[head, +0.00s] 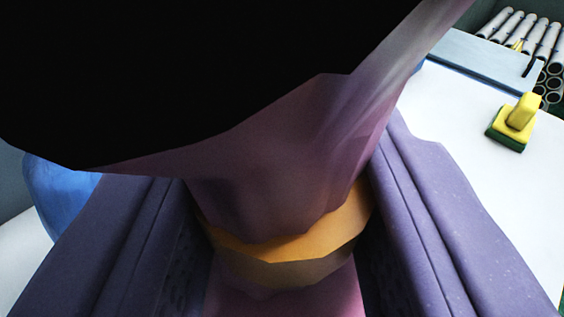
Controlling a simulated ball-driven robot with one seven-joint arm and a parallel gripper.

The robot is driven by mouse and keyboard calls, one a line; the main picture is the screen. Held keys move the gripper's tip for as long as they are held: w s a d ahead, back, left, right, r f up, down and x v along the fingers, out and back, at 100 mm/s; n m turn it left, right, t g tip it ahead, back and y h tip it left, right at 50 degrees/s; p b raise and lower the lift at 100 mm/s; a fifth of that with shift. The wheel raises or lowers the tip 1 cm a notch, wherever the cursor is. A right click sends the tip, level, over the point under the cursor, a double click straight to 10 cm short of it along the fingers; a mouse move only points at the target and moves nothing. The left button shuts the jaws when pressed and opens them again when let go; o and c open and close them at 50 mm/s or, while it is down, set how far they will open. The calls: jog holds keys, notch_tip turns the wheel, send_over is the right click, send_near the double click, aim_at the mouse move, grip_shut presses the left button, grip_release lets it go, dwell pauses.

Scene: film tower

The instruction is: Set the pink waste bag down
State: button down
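The pink waste bag (285,190) fills the middle of the head view, with an orange band (290,245) around its neck. Its upper part is lost in a large black area, and pink material also shows below the band. My gripper (285,268) has two purple fingers, one on each side of the neck. The fingers appear to press on the bag at the band. The fingertips and the bag's lower part are cut off or hidden, so I cannot tell what is beneath the bag.
A white surface (470,165) lies to the right, with a yellow and green scrubber-like object (515,122) on it. Several grey tubes (530,40) are stacked at the top right beside a pale blue panel (480,58). A blue rounded object (58,190) is at the left.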

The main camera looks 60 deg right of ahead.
jog(key=shift+r+p, duration=0.3)
jog(key=shift+r, duration=0.4)
jog(key=s+a+r+p, duration=0.1)
jog(key=s+a+p, duration=0.3)
jog(key=s, duration=0.8)
jog(key=shift+s+r, duration=0.3)
jog(key=shift+s+r+p, duration=0.1)
jog(key=shift+r+p, duration=0.1)
jog(key=shift+p, duration=0.8)
jog(key=shift+s+a+r+p, duration=0.1)
jog(key=shift+s+a+p, duration=0.05)
jog(key=shift+p, duration=1.1)
jog(key=shift+s+a+f+p, duration=0.2)
jog(key=shift+s+p, duration=0.35)
jog(key=shift+p, duration=1)
jog(key=shift+s+a+f+p, duration=0.15)
jog(key=shift+s+p, duration=0.35)
jog(key=shift+p, duration=1)
jog(key=shift+d+f, duration=0.1)
